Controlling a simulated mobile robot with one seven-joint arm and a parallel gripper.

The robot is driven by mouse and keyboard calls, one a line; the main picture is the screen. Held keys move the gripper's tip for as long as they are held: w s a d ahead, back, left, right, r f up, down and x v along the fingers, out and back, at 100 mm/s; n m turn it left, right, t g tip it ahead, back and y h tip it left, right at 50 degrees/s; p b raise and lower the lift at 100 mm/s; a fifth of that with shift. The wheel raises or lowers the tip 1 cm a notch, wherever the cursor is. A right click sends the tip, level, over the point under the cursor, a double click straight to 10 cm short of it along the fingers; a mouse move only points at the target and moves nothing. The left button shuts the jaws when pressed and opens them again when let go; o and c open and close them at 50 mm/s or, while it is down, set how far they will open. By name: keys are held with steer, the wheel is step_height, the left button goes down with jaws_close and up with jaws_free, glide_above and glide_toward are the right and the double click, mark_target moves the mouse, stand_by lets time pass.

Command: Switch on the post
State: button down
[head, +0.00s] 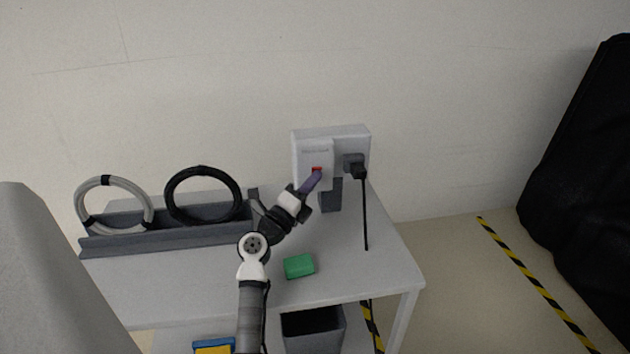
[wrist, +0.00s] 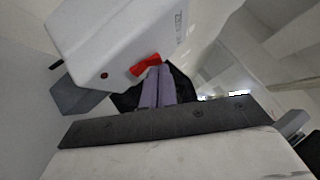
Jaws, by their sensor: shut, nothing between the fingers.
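The post is a white box (head: 311,148) on a dark grey stand (head: 330,196) at the back right of the cart top. A red switch (head: 316,169) is on its front face, and a black plug (head: 355,165) is in its right part. In the wrist view the red switch (wrist: 146,64) looks tilted, with a small dark red dot (wrist: 104,75) beside it on the box (wrist: 120,35). My gripper (head: 318,174) is shut and empty, its purple fingertips at the lower edge of the switch. The fingers (wrist: 157,70) also show in the wrist view; I cannot tell whether they touch the switch.
A grey rack (head: 170,239) with a grey cable coil (head: 78,205) and a black coil (head: 168,190) stands left of my arm. A green block (head: 299,266) lies on the cart top (head: 375,275). A black cord (head: 365,215) hangs from the plug.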

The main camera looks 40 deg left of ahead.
steer(key=shift+r, duration=0.1)
stand_by(0.3)
steer(key=shift+w+a+r, duration=0.2)
steer(key=shift+a+r, duration=0.05)
steer(key=shift+r, duration=0.1)
steer(key=shift+f, duration=0.1)
steer(key=shift+s+f, duration=0.1)
steer(key=shift+s, duration=0.1)
